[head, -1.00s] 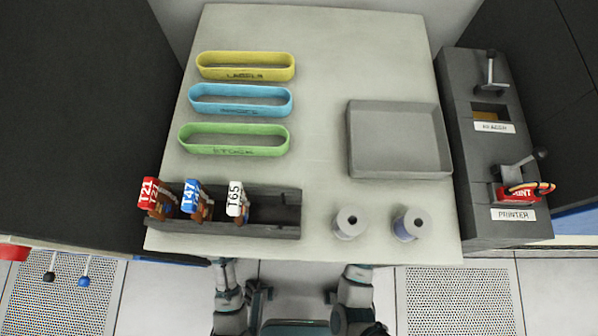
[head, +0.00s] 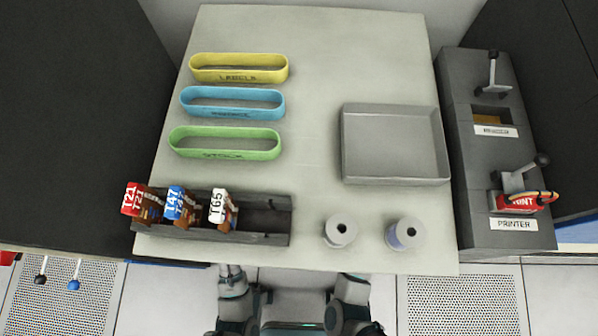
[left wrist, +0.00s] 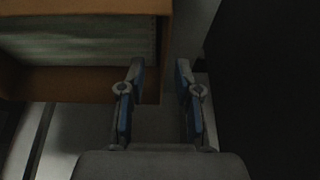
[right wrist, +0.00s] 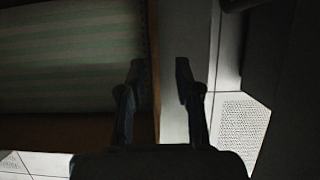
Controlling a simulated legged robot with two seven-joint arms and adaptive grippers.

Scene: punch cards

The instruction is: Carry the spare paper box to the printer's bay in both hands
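The paper box (left wrist: 90,84) is orange-brown, with green and white striped paper inside, at upper left in the left wrist view. It also fills the left of the right wrist view (right wrist: 90,131). My left gripper (left wrist: 160,70) is open, its fingers either side of the box's edge line. My right gripper (right wrist: 158,72) is open too, a box wall showing between its fingers. I cannot tell whether either touches the box. In the head view the box and both grippers are hidden. The printer (head: 530,238) is a dark grey unit right of the table; its bay is not clearly visible.
The pale table (head: 310,60) fills the head view's middle. It bears yellow, blue and green trays, a grey tray (head: 395,181), two spools and a dark rack (head: 266,238) with tagged items. A dark cabinet (head: 70,120) stands left. Perforated floor panels (head: 465,300) lie in front.

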